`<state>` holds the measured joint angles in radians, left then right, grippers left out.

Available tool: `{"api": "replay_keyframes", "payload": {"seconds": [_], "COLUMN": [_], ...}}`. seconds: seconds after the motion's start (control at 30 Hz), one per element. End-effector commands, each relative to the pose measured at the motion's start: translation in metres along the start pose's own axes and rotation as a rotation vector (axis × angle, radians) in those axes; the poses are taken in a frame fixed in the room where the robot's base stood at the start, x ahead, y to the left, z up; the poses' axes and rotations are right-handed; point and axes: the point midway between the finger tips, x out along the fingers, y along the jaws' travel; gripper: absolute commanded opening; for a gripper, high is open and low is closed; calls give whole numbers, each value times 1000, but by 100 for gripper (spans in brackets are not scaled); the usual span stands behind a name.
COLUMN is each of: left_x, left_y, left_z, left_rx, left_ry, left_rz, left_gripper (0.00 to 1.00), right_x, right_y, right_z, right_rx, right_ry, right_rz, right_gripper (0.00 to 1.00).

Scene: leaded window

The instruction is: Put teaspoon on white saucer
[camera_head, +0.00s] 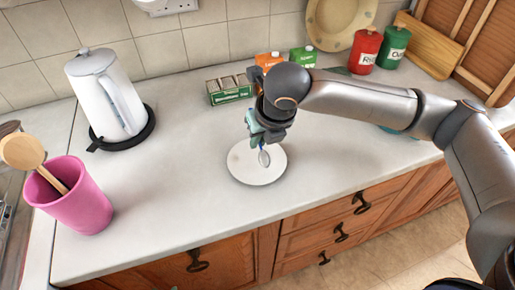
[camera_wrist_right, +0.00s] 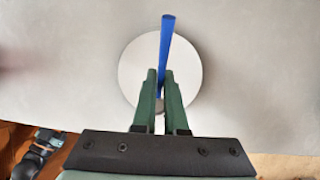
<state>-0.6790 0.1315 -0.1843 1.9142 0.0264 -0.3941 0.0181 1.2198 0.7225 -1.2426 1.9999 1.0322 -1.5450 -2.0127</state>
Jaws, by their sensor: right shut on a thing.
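The white saucer (camera_head: 243,166) lies on the counter in the head view, below my right gripper (camera_head: 258,134). It also shows as a pale disc in the right wrist view (camera_wrist_right: 135,75). My right gripper is shut on the teaspoon (camera_head: 264,158), whose bowl end points down over the saucer. In the right wrist view the spoon's blue handle (camera_wrist_right: 166,45) sticks out between the green fingertips (camera_wrist_right: 162,85). I cannot tell whether the spoon touches the saucer. What looks like my left gripper (camera_wrist_right: 42,145) shows small at the lower left of the wrist view, its jaws unclear.
A white kettle (camera_head: 105,95) on a black base and a pink cup (camera_head: 82,205) with a wooden spoon stand at the left. A green tea box (camera_head: 230,90), cartons and red (camera_head: 365,50) and green (camera_head: 393,48) canisters stand behind. Counter around the saucer is clear.

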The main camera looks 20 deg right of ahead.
Motion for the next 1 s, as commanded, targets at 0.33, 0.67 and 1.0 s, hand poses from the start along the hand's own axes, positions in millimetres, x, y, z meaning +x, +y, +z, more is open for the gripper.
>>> {"api": "replay_keyframes", "payload": {"seconds": [0.33, 0.67, 1.0], "left_x": [0, -1, -1], "left_y": [0, 0, 0], "left_z": [0, -1, -1], "left_rx": [0, 0, 0], "left_ry": [0, 0, 0], "left_rz": [0, 0, 0], "left_gripper": [50, 50, 50], "right_x": [34, 38, 42], "right_y": [0, 0, 0], "right_z": [-11, -13, -14], "right_rx": [-1, 0, -1], "right_ry": [0, 2, 1], "right_rz": [1, 0, 0], "right_gripper": [0, 0, 30]}}
